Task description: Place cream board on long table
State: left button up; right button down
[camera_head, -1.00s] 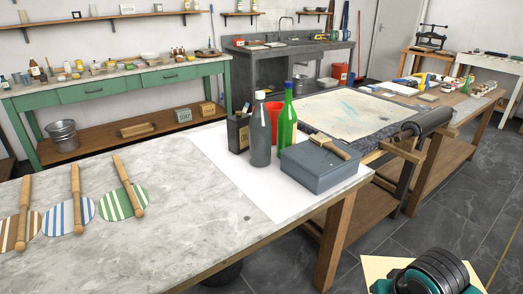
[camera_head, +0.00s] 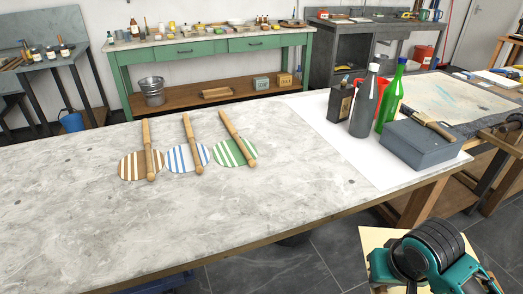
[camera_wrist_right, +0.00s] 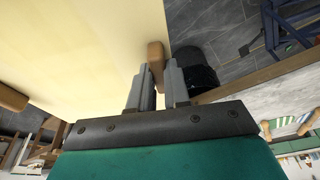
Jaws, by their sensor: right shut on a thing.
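The cream board (camera_head: 374,240) is at the lower right of the head view, in front of the long table's near edge and partly hidden by my right arm. In the right wrist view the cream board (camera_wrist_right: 75,50) fills the upper left. My right gripper (camera_wrist_right: 157,78) is shut on a small wooden piece at the board's edge. In the head view its fingers are hidden. The long table (camera_head: 240,205) has a grey marbled top, and its front and left parts are bare. My left gripper is not in view.
Three striped round paddles, brown (camera_head: 134,166), blue (camera_head: 180,158) and green (camera_head: 228,153), lie with wooden handles mid-table. A white sheet (camera_head: 318,112) at the right carries a grey bottle (camera_head: 364,108), a green bottle (camera_head: 390,97) and a grey box (camera_head: 419,147). A green bench (camera_head: 150,77) stands behind.

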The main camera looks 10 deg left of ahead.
aim_at(61, 201)
jog(key=j+u, duration=0.35)
jog(key=j, duration=0.15)
jog(key=j+u, duration=0.3)
jog(key=j, duration=0.2)
jog(key=i+j+u, duration=0.1)
jog(key=j+u, duration=0.25)
jog(key=j, duration=0.15)
